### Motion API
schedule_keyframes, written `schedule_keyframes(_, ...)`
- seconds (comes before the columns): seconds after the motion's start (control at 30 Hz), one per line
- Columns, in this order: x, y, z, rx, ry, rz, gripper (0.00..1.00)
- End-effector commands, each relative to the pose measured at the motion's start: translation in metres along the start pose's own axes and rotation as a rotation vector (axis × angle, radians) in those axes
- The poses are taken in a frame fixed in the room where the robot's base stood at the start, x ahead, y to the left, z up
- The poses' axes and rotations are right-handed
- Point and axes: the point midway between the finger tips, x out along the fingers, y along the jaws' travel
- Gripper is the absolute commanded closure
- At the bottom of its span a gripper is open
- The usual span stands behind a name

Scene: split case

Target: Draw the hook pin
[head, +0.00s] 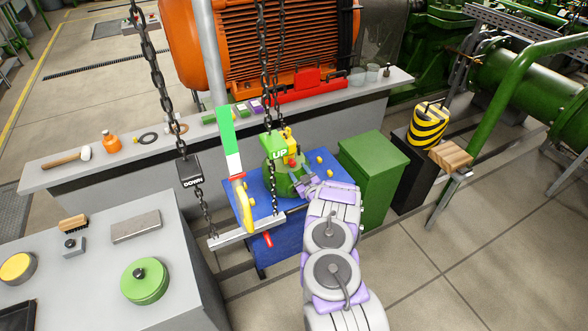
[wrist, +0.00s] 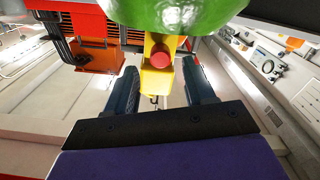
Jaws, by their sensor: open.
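In the wrist view a round red pin end (wrist: 161,57) shows on a yellow hook block (wrist: 157,80). It lies between the two dark fingers of my gripper (wrist: 160,88), which are apart, with gaps on both sides. A rounded green body (wrist: 180,12) fills the top of that view. In the head view my gripper (head: 299,187) is beside the green body (head: 279,172), below the green UP tag (head: 278,153). A small red part (head: 293,161) and a yellow block (head: 288,138) show there. Whether the fingers touch the pin cannot be told.
Chains hang at the left and centre, one with a DOWN tag (head: 190,170). A blue cart top (head: 262,192) lies beneath. A green cabinet (head: 372,178) stands at right. A grey bench (head: 135,265) at left holds a green round lid (head: 144,281). A long shelf (head: 70,178) runs behind.

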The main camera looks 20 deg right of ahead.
Motion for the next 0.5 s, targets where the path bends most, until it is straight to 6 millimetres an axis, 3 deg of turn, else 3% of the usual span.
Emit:
schedule_keyframes(0.2,0.029,-0.001,0.000,-0.002,0.002,-0.001,0.46)
schedule_keyframes(0.5,0.042,0.000,-0.001,0.001,0.003,0.000,0.46)
